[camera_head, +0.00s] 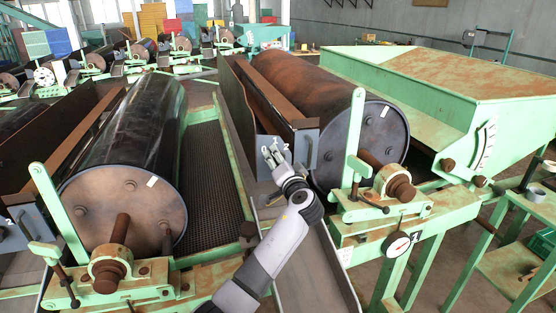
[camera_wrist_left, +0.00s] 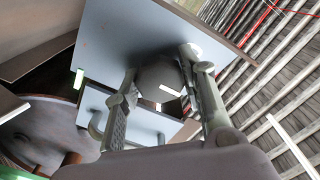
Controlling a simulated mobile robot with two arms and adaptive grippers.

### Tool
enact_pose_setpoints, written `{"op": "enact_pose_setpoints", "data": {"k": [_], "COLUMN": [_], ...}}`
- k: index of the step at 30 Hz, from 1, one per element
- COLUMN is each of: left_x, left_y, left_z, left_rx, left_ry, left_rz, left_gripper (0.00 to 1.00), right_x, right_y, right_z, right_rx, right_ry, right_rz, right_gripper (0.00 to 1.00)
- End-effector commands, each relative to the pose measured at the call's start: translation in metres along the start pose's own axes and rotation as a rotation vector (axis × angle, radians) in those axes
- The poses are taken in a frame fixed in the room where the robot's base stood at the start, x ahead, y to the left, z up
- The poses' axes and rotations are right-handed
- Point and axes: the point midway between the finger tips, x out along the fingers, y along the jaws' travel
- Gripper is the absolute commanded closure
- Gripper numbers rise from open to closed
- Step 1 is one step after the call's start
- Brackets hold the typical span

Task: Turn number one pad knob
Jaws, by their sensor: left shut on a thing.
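A dark round knob (camera_wrist_left: 160,82) with a white mark sits on a flat grey-blue pad plate (camera_wrist_left: 115,38) in the left wrist view. My left gripper (camera_wrist_left: 155,95) has its two fingers on either side of the knob and is shut on it. In the head view, my left gripper (camera_head: 270,152) reaches up to the grey end plate (camera_head: 299,141) beside the right-hand drum. The gripper hides the knob there. My right gripper is in neither view.
A large rusty drum (camera_head: 330,100) on a green frame stands right of my gripper, with a lever (camera_head: 354,135) and a dial gauge (camera_head: 398,245). A dark drum (camera_head: 125,200) is at left. A handle (camera_wrist_left: 97,130) sticks out near my fingers.

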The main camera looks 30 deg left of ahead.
Motion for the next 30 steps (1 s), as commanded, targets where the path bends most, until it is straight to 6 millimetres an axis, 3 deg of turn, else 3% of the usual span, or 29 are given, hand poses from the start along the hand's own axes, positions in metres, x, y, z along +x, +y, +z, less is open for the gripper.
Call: {"op": "enact_pose_setpoints", "data": {"k": [30], "left_x": [0.0], "left_y": [-0.001], "left_z": [-0.002], "left_rx": [0.902], "left_ry": [0.003], "left_rz": [0.0], "left_gripper": [0.91], "right_x": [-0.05], "right_y": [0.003], "right_z": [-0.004], "right_rx": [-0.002], "right_ry": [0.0], "right_rz": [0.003], "right_gripper": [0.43]}}
